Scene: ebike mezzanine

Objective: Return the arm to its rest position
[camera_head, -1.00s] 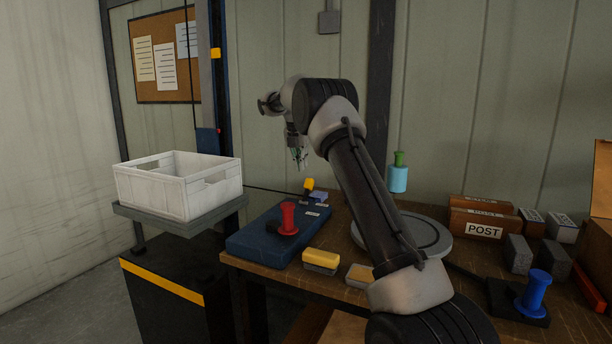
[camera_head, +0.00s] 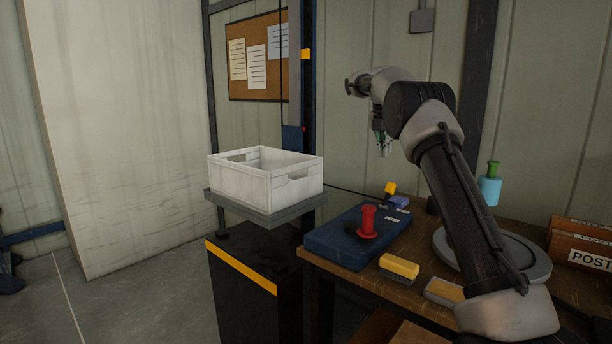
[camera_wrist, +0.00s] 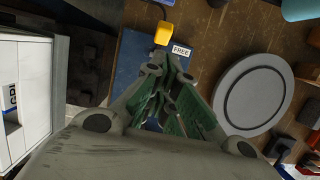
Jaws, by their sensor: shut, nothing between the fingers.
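My gripper (camera_head: 384,147) hangs from the raised arm above the back part of the table, fingers pointing down. In the wrist view its green-padded fingers (camera_wrist: 168,100) are shut with nothing between them. Below it in that view lie a blue mat (camera_wrist: 133,62) with a label reading FREE and a yellow block (camera_wrist: 164,33). In the head view my arm reaches up from the right side and bends over toward the left at the top. The gripper is apart from everything on the table.
A white crate (camera_head: 240,187) stands on a grey platform left of the table. A red spool-like piece (camera_head: 368,222) stands on the blue mat (camera_head: 325,240). A yellow-topped block (camera_head: 399,266), a round grey plate (camera_head: 535,262), a light-blue cylinder (camera_head: 490,190) and POST boxes (camera_head: 580,245) are on the table.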

